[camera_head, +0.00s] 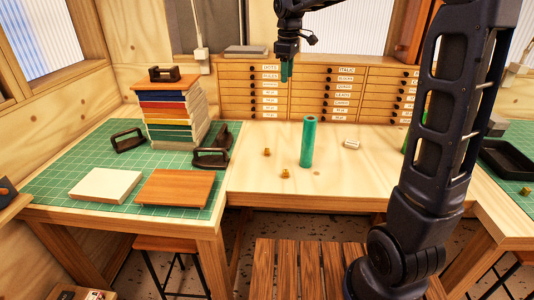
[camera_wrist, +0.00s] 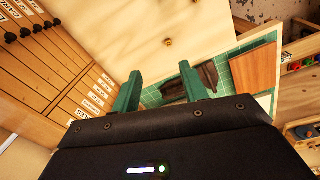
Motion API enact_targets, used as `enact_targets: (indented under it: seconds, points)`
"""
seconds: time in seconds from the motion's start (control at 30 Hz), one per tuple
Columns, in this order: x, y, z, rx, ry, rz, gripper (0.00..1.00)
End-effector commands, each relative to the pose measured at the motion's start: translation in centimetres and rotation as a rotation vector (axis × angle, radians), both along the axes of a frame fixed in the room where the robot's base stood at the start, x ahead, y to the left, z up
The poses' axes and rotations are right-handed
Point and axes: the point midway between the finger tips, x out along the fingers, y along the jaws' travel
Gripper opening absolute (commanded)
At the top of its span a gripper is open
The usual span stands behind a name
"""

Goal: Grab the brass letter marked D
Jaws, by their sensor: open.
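Small brass pieces lie on the light wooden bench: one (camera_head: 266,152) left of the green roll and another (camera_head: 285,173) nearer the front. A third small brass piece (camera_head: 526,190) lies on the green mat at the far right. They are too small for me to read which is marked D. My gripper (camera_head: 287,72) hangs above the back of the bench, in front of the drawers, its green fingers pointing down. In the wrist view my gripper (camera_wrist: 161,80) is open and empty, with a brass piece (camera_wrist: 168,42) on the bench beyond the fingertips.
A green roll (camera_head: 307,142) stands upright mid-bench, with a small pale item (camera_head: 351,145) to its right. A book stack (camera_head: 175,112), dark-handled tools (camera_head: 211,158) and boards (camera_head: 175,189) occupy the left mat. Labelled drawers (camera_head: 270,90) line the back. A black tray (camera_head: 508,158) sits right.

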Motion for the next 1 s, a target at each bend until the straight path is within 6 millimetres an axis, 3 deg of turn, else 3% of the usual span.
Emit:
enact_targets:
  seconds: [0.2, 0.6, 0.87, 1.0]
  points:
    - [1.3, 3.2, -1.2, -0.007, 0.029, 0.099, 0.44]
    - [2.5, 6.8, -2.6, -0.012, 0.06, 0.211, 0.44]
    - [2.4, 6.7, -8.5, -0.014, 0.062, 0.209, 0.44]
    - [2.4, 6.7, -13.0, -0.016, 0.066, 0.209, 0.44]
